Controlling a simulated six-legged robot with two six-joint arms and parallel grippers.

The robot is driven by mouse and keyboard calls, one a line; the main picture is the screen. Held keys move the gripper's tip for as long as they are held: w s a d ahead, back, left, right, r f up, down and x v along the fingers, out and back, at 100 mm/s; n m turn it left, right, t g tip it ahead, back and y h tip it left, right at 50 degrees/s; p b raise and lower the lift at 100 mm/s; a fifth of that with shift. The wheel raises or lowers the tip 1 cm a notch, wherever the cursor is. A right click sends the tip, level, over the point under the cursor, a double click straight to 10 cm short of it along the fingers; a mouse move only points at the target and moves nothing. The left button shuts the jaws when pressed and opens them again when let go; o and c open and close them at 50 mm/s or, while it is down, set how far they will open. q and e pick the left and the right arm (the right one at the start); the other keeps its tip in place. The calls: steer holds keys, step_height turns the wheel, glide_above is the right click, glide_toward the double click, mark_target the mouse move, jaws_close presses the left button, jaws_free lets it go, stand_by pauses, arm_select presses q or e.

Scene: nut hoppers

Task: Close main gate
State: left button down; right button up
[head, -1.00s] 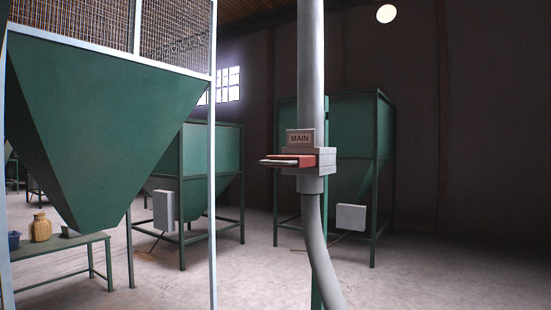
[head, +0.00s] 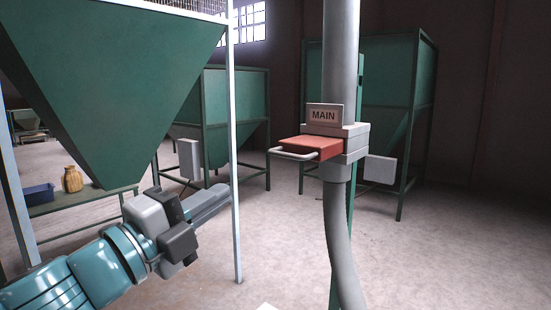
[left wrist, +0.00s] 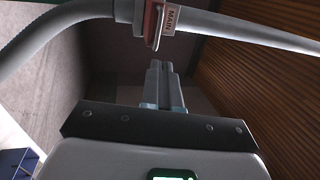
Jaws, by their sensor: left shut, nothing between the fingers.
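The main gate is a red slide plate (head: 312,147) with a pale loop handle (head: 295,153), set in a grey housing (head: 345,140) on a vertical grey pipe. A sign reading MAIN (head: 325,114) stands above it. The red plate sticks out of the housing toward the left. My left gripper (head: 222,193) is shut and empty, to the left of the handle and lower in the picture, apart from it. In the left wrist view the shut fingers (left wrist: 160,72) point toward the red plate (left wrist: 153,22), with a gap between. My right gripper is not in view.
A large green hopper (head: 115,80) with a pale frame post (head: 234,160) stands on the left, behind my left arm. A bench (head: 90,199) holds a jar (head: 73,179) and a blue bin (head: 38,194). More green hoppers stand behind. The floor at right is clear.

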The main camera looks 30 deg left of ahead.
mark_target(283, 156)
arm_select(q)
steer(key=x, duration=0.4)
steer(key=b+x, duration=0.1)
steer(key=x, duration=0.8)
steer(key=shift+w+a+f, duration=0.15)
steer(key=shift+w+f, duration=0.05)
steer(key=shift+f, duration=0.05)
steer(key=shift+r, duration=0.1)
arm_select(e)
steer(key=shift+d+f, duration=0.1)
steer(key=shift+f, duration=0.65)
arm_select(q)
steer(key=shift+w, duration=0.2)
